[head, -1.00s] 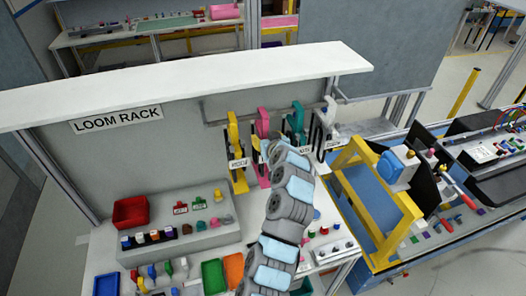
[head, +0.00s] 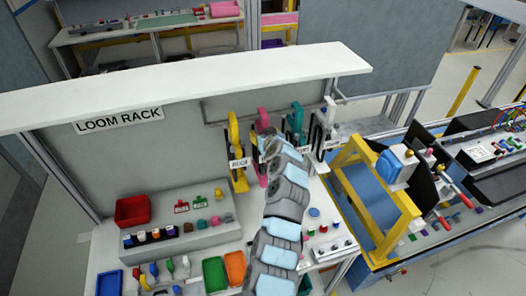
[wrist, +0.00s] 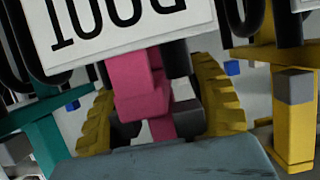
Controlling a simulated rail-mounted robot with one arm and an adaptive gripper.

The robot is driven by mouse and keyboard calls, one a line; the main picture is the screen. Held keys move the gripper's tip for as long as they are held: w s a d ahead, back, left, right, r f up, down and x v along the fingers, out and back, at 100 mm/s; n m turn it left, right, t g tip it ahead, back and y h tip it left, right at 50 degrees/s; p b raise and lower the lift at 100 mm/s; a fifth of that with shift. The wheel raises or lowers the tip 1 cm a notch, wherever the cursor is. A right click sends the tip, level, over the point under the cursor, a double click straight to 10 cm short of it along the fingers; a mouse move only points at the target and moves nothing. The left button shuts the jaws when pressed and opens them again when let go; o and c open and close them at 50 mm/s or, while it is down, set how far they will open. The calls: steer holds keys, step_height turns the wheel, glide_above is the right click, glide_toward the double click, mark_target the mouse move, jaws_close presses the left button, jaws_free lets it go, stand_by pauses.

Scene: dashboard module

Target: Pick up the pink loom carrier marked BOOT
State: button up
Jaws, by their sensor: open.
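The pink loom carrier hangs on the rack; its top (head: 263,118) shows in the head view, with its lower part largely behind my arm. In the wrist view its white label, upside down, reads BOOT, and its pink stem (wrist: 140,88) stands between my gripper's fingers. My gripper (wrist: 160,108) is open, with a ridged yellow pad on each side of the stem. I cannot tell whether either pad touches it. In the head view, the gripper end (head: 268,142) is at the pink carrier, mostly hidden by my wrist.
A yellow carrier (head: 235,135) hangs close on the left, a teal one (head: 296,122) and a white one (head: 330,112) on the right. A white shelf (head: 190,82) overhangs the rack. Small parts and bins, including a red bin (head: 132,211), cover the bench below.

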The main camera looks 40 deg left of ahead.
jaws_close()
stand_by(0.4)
